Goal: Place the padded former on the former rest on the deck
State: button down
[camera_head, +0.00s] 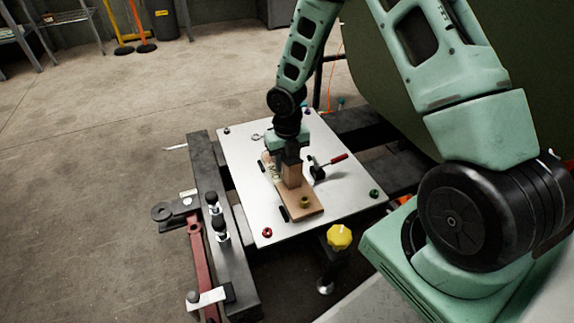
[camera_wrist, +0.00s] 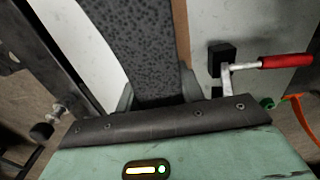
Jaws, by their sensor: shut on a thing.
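My gripper (camera_head: 287,143) points down over the pale deck plate (camera_head: 345,190). It is shut on the padded former, a tan upright block (camera_head: 292,176). In the wrist view the former shows as a dark speckled face (camera_wrist: 150,45) between the fingers (camera_wrist: 158,98).
A clamp with a red handle (camera_head: 338,159) stands close to the right of the former; it also shows in the wrist view (camera_wrist: 285,61). Coloured knobs mark the plate corners, including a red one (camera_head: 267,232). A yellow knob (camera_head: 339,237) is at the front edge. A dark beam (camera_head: 226,235) runs left.

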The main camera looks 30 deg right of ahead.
jog(key=shift+f, duration=0.1)
jog(key=c, duration=0.9)
grip_release()
